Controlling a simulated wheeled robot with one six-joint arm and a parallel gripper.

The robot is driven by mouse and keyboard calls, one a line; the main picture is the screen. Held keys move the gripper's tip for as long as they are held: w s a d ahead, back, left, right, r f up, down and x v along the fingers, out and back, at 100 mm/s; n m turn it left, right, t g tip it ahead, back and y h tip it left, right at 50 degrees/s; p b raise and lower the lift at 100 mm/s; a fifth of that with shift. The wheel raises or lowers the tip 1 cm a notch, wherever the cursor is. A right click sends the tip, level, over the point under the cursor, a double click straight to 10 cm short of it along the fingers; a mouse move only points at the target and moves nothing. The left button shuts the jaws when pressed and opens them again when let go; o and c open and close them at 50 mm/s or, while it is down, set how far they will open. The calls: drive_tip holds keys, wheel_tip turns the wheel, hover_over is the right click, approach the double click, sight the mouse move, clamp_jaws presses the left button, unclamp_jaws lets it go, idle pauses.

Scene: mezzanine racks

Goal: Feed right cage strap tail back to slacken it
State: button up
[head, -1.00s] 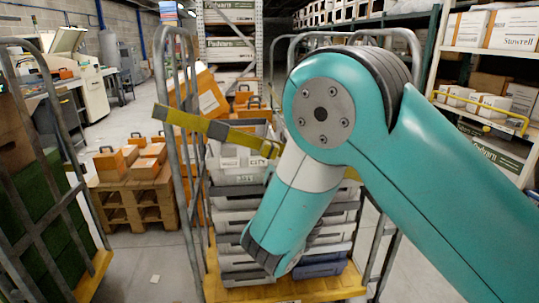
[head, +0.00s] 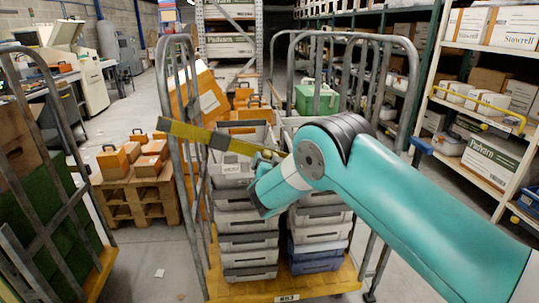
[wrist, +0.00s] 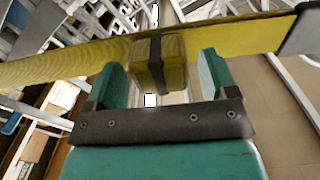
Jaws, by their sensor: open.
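A yellow strap (head: 210,138) runs across the front of the right cage (head: 188,200), from its left upright toward my arm. In the wrist view the strap (wrist: 60,65) crosses the top, with a grey metal piece (wrist: 302,32) at its right end. A folded yellow tail with a dark band (wrist: 172,78) hangs from it between my fingers. My gripper (wrist: 160,78) is open, one finger on each side of the tail, with gaps showing. In the head view my arm hides the strap's right part, and my fingertips are hard to make out.
Grey crates (head: 250,241) are stacked in the cage on a yellow base (head: 240,288). A green case (head: 317,98) sits on top at the back. Another cage (head: 52,195) stands left, a pallet with orange boxes (head: 130,190) behind, shelving (head: 490,120) right.

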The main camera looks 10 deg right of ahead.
drive_tip(key=shift+w, duration=0.85)
drive_tip(key=shift+c, duration=0.3)
